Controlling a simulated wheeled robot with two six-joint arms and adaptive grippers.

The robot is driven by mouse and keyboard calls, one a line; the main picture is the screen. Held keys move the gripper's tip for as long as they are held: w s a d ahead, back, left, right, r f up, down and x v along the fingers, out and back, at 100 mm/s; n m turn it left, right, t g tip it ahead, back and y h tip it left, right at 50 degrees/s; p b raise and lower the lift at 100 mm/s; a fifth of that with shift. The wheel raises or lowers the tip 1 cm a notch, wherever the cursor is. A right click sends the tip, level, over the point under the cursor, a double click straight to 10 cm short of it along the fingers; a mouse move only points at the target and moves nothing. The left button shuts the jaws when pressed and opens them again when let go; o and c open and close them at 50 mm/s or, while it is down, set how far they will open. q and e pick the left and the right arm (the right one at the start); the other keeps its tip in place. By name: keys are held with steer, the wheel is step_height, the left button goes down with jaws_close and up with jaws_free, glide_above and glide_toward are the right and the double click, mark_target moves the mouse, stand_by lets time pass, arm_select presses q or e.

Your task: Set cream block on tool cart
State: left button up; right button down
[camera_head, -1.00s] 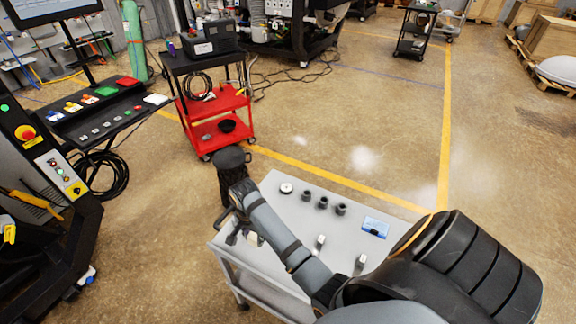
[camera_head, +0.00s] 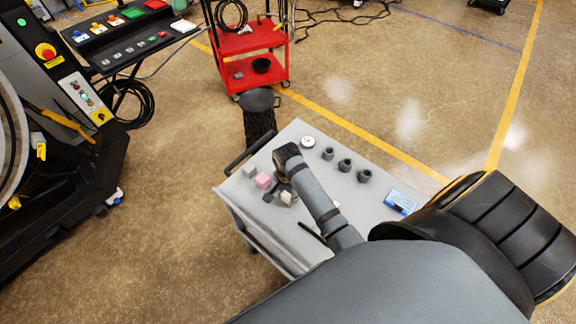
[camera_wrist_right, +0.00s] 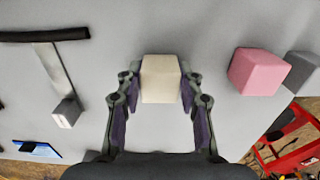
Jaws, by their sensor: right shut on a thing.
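The cream block (camera_wrist_right: 161,79) sits between the fingers of my right gripper (camera_wrist_right: 160,90) in the wrist view, and the gripper is shut on it. In the head view the right gripper (camera_head: 283,188) is low over the left part of the grey cart (camera_head: 292,238), and the arm mostly hides the cream block. I cannot tell whether the block touches the cart top. A red tool cart (camera_head: 249,43) with shelves stands farther back; part of it also shows in the wrist view (camera_wrist_right: 290,147). My left gripper is not in view.
A pink block (camera_head: 263,180) and a grey block (camera_head: 249,171) stand close beside the gripper. A white disc (camera_head: 308,142), several dark fittings (camera_head: 345,165) and a blue card (camera_head: 400,201) lie on the grey cart. A black bin (camera_head: 259,115) stands behind it.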

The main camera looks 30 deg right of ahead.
mark_target(286, 196)
steer(key=shift+a+r, duration=0.1)
steer(key=shift+a, duration=0.1)
steer(key=shift+s+a, duration=0.15)
steer(key=shift+a, duration=0.1)
steer(key=c, duration=1.2)
jaws_free()
steer(key=shift+o, duration=1.3)
steer(key=shift+d, duration=0.1)
steer(key=shift+o, duration=0.5)
steer(key=shift+r, duration=0.35)
step_height(286, 196, up, 8)
steer(key=shift+f+b, duration=0.2)
steer(key=shift+b, duration=0.25)
arm_select(q)
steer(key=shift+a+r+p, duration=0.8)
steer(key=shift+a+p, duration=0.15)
steer(key=shift+p, duration=0.25)
arm_select(e)
step_height(286, 196, up, 4)
steer(key=shift+f, duration=0.1)
